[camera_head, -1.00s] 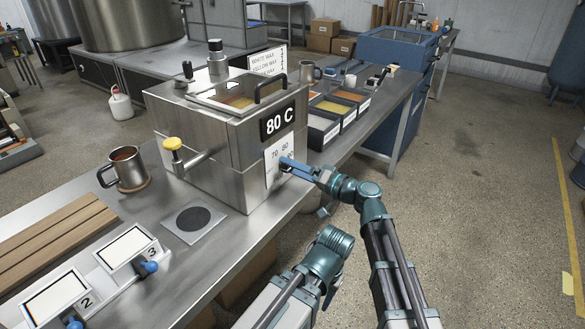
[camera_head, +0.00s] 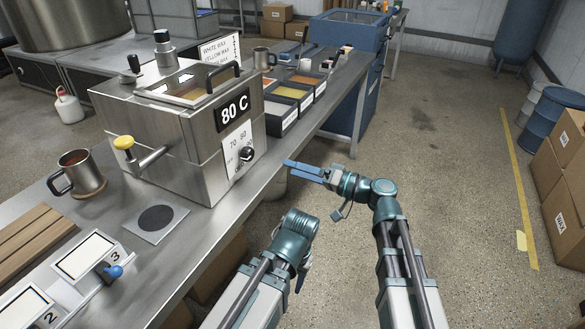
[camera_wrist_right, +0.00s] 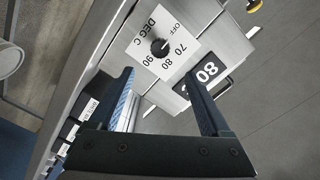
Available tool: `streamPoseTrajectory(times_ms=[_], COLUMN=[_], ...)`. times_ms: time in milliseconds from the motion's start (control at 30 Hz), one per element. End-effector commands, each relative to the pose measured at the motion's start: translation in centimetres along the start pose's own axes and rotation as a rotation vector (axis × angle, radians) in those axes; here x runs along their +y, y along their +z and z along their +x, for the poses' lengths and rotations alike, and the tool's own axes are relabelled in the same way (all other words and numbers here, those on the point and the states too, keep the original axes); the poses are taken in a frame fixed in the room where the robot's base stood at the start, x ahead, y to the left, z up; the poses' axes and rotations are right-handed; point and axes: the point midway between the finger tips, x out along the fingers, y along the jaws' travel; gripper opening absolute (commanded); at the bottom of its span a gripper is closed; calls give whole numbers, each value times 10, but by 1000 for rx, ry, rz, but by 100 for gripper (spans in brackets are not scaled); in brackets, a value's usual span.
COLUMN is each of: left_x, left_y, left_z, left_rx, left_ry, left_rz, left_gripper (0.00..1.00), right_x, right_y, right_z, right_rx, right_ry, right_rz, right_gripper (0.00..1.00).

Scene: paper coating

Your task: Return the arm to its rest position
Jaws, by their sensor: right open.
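My right gripper (camera_head: 291,168) points left in the head view, in front of the steel tank (camera_head: 165,165) and apart from it. Its blue fingers are open and empty; they also show in the right wrist view (camera_wrist_right: 159,76). The tank's black dial (camera_head: 247,155) is uncovered on its white scale plate. In the right wrist view the dial (camera_wrist_right: 159,48) lies beyond the spread fingers, clear of both. The tank display (camera_head: 233,113) reads 80 C.
The steel table edge (camera_head: 225,215) runs left of my right arm. Wax trays (camera_head: 285,113) stand behind the tank, and a mug (camera_head: 77,173) stands at left.

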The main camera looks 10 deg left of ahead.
Motion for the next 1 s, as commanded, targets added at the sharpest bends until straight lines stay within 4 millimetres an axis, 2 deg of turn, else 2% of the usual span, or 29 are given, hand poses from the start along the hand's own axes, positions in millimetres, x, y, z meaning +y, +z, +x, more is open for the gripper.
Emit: streamPoseTrajectory(times_ms=[367,467,567,667,800,1000], left_x=[0,0,0,0,0,0], left_y=[0,0,0,0,0,0], left_z=[0,0,0,0,0,0], left_rx=[0,0,0,0,0,0], left_ry=[0,0,0,0,0,0], left_rz=[0,0,0,0,0,0], left_gripper=[50,50,50,50,50,50], right_x=[2,12,35,66,106,139], right_y=[3,19,50,85,125,153], right_z=[0,-5,-18,-43,-94,-168], right_rx=[-10,-66,-178,-308,-464,-591], right_ry=[10,68,196,376,655,995], right_rz=[0,1,7,25,61,109], right_gripper=[82,82,82,82,82,82])
